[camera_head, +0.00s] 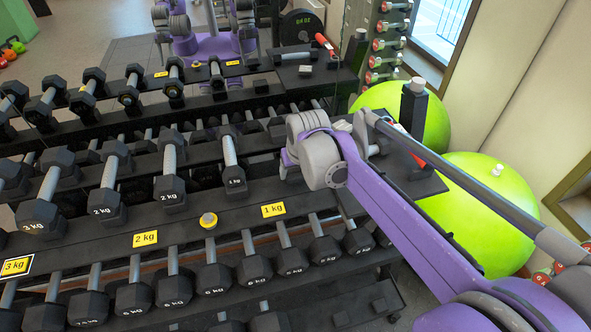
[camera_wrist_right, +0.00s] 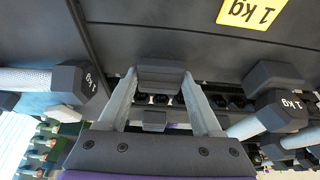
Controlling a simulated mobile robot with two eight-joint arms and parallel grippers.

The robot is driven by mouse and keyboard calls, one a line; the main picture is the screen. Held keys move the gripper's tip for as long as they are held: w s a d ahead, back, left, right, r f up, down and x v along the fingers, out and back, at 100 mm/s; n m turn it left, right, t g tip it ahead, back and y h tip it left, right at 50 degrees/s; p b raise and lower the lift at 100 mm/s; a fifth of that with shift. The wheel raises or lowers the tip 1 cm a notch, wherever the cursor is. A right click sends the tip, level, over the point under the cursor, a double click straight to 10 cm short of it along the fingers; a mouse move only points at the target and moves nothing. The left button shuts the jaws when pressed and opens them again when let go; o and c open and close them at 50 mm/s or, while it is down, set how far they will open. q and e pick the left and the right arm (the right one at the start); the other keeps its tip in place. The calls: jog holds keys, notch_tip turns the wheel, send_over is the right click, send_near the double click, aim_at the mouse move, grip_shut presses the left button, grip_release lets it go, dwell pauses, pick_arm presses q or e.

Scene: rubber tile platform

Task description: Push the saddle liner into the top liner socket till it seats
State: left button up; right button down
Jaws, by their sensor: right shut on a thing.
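My right gripper (camera_wrist_right: 160,85) is shut on a dark grey block, which looks like the saddle liner (camera_wrist_right: 159,75), held between the fingertips in the wrist view. The block is close to the black rack surface (camera_wrist_right: 120,45); I cannot tell whether it touches. The top liner socket cannot be made out. A smaller dark block (camera_wrist_right: 154,120) shows between the fingers, nearer the palm. In the head view my right arm reaches in from the lower right over the rack's right end, and its wrist hides the fingertips and the block. My left gripper is not in view.
1 kg dumbbells stand on both sides of the gripper, left (camera_wrist_right: 75,90) and right (camera_wrist_right: 280,110). The rack's tiers hold several dumbbells. Green balls (camera_head: 485,200) stand to the right.

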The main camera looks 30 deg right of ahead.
jog(key=shift+f, duration=0.15)
dwell(0.8)
grip_release()
jog(key=p+v, duration=0.1)
jog(key=v, duration=1)
jog(key=s+a+f+n+p, duration=0.1)
jog(key=s+a+f, duration=0.3)
jog(key=s, duration=0.4)
jog(key=s+a+f+n+t+y+p, duration=0.1)
jog(key=s+a+f+p, duration=0.3)
jog(key=s+f, duration=0.3)
jog(key=shift+s+a+f+n, duration=0.3)
jog(key=shift+s+a, duration=0.35)
jog(key=shift+s, duration=0.25)
